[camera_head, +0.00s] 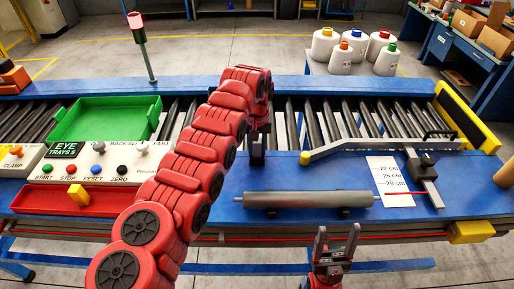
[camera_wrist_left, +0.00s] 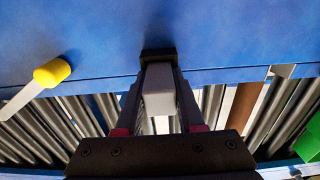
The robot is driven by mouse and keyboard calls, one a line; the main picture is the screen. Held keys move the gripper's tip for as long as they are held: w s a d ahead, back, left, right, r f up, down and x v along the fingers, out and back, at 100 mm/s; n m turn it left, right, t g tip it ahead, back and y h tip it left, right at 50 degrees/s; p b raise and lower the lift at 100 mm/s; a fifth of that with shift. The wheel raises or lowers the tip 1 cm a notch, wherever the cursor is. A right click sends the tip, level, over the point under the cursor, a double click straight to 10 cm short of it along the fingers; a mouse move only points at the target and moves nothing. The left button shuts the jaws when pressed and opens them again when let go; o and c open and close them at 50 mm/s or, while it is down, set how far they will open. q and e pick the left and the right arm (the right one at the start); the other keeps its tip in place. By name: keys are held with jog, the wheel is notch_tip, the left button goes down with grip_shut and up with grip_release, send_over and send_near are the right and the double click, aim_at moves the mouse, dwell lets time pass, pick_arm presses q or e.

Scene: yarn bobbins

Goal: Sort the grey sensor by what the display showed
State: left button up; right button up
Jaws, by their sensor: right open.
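A pale grey block, apparently the grey sensor (camera_wrist_left: 158,92), sits between the fingers of my left gripper (camera_wrist_left: 158,72) in the left wrist view. The fingers touch its sides. In the head view, my left gripper (camera_head: 258,148) hangs over the conveyor's near edge, partly behind my red arm; I cannot make out the block there. The small dark display (camera_head: 66,147) on the white panel shows green text that seems to read "EYE TRAYS 5". A green tray (camera_head: 105,101) and a red tray (camera_head: 50,200) lie at the left. My right gripper (camera_head: 335,244) is open and empty at the front edge.
A grey roller (camera_head: 305,199) rests on supports on the blue bench. A white size card (camera_head: 388,181) and a sliding gauge (camera_head: 424,180) are to its right. A signal post with a red lamp (camera_head: 137,27) stands behind. Yarn bobbins (camera_head: 340,59) stand at the back.

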pick_arm(q)
jog(key=shift+s+f+g, duration=0.4)
jog(key=shift+s+f, duration=0.35)
jog(key=shift+f, duration=0.3)
jog(key=r+b, duration=0.1)
jog(key=w+r+b, duration=0.1)
jog(key=r, duration=0.1)
jog(key=shift+d, duration=0.1)
notch_tip(320, 180, up, 4)
jog(key=shift+r+b, duration=0.2)
jog(key=shift+b, duration=0.25)
jog(key=shift+t, duration=0.3)
jog(key=r, duration=0.4)
jog(key=shift+s+p, duration=0.2)
jog(key=shift+p, duration=0.15)
notch_tip(320, 180, up, 8)
jog(key=p, duration=0.5)
jog(key=shift+w, duration=0.2)
